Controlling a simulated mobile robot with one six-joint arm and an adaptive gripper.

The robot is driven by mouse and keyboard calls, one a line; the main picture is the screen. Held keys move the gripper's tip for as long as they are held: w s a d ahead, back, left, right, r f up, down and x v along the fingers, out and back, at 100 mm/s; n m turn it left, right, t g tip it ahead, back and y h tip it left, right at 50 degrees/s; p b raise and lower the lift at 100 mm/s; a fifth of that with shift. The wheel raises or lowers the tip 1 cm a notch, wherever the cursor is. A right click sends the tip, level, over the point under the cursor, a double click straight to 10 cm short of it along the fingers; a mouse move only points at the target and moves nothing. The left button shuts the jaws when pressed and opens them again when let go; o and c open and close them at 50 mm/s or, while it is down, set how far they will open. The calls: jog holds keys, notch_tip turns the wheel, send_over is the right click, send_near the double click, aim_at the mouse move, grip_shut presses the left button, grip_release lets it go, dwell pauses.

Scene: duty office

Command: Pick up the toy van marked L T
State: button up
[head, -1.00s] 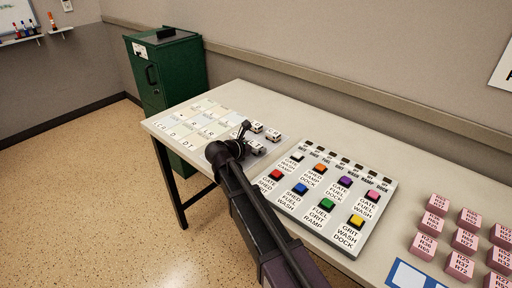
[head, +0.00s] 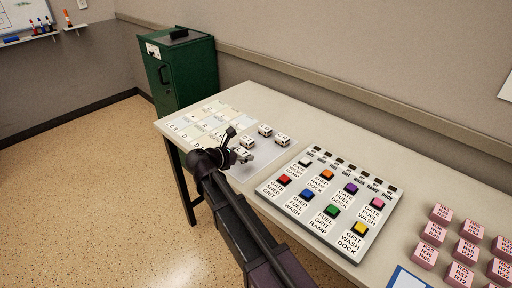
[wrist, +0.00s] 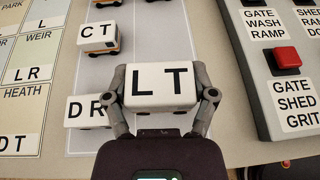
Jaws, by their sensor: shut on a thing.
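The white toy van marked L T (wrist: 160,88) is between the two fingers of my gripper (wrist: 160,76) in the wrist view, one finger against each end. It looks much larger than the other vans, so it seems raised above the grey strip. In the head view my gripper (head: 236,152) is over the near edge of the table, beside the small vans. The van marked C T (wrist: 99,37) stands up and left in the wrist view. The van marked D R (wrist: 88,111) is close at left, partly covered by my left finger.
A button panel (head: 333,205) lies right of the vans; its edge is close to my right finger in the wrist view. A card grid (head: 207,120) lies left. Pink blocks (head: 465,250) stand far right. A green cabinet (head: 182,75) stands behind the table.

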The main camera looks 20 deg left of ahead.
jog(key=shift+s+a+r, duration=0.1)
jog(key=shift+s+a, duration=0.35)
jog(key=shift+s, duration=0.4)
jog(key=shift+s+a+r, duration=0.1)
jog(key=shift+s+a, duration=0.35)
jog(key=shift+s, duration=0.4)
jog(key=shift+s+a+r, duration=0.1)
jog(key=shift+s+a, duration=0.35)
jog(key=shift+s, duration=0.4)
